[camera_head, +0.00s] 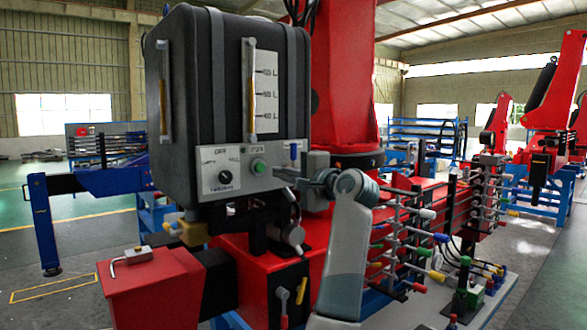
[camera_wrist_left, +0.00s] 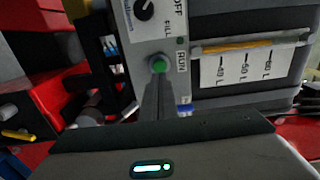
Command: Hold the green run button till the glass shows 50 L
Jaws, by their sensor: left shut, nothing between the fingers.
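The green run button (camera_head: 258,166) is on the pale control panel (camera_head: 205,184) low on the dark grey tank (camera_head: 185,60). It also shows in the left wrist view (camera_wrist_left: 158,64). My left gripper (camera_head: 279,173) is shut and empty, its fingertips (camera_wrist_left: 158,82) at the button's edge in the wrist view; I cannot tell whether they touch it. The upright sight glass (camera_head: 251,85) stands beside a white litre scale (camera_head: 266,92). Amber liquid shows in the glass (camera_wrist_left: 236,47), but its exact level is not clear. My right gripper is not in view.
A black selector knob (camera_head: 226,177) is left of the button, and a blue-tipped lever (camera_head: 293,153) is to its right. A second glass (camera_head: 163,90) is on the tank's left. Several coloured-handled levers (camera_head: 425,214) stand out at the right. A red box (camera_head: 150,285) is lower left.

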